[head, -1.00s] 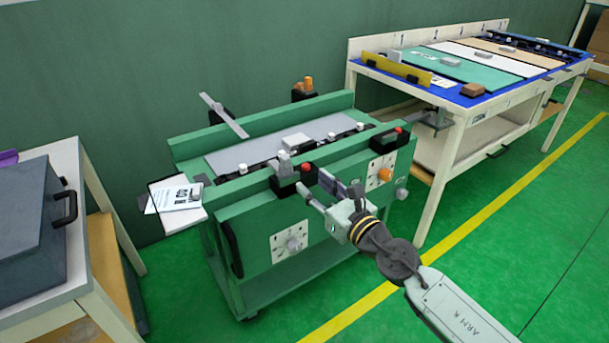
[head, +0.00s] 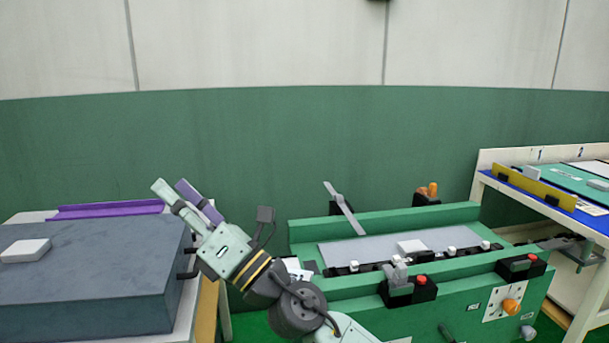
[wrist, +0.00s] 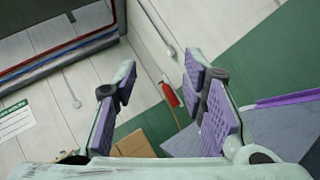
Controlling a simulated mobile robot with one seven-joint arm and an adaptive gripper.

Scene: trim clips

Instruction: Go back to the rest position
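My gripper (head: 183,192) is raised at the left of the head view, pointing up and to the left. It is in front of the green wall, near the right edge of the grey box-like block. In the wrist view my gripper (wrist: 160,95) shows its two purple-padded fingers spread apart with nothing between them. It is open and empty. Past the fingers the wrist view shows the wall and a red extinguisher-like object (wrist: 170,95).
The grey block (head: 90,275) stands at left with a white piece (head: 25,250) on top and a purple strip (head: 108,209) behind. The green machine (head: 460,300) stands at right of my arm. A white-framed table (head: 590,235) is at far right. Cardboard boxes (wrist: 135,146) show in the wrist view.

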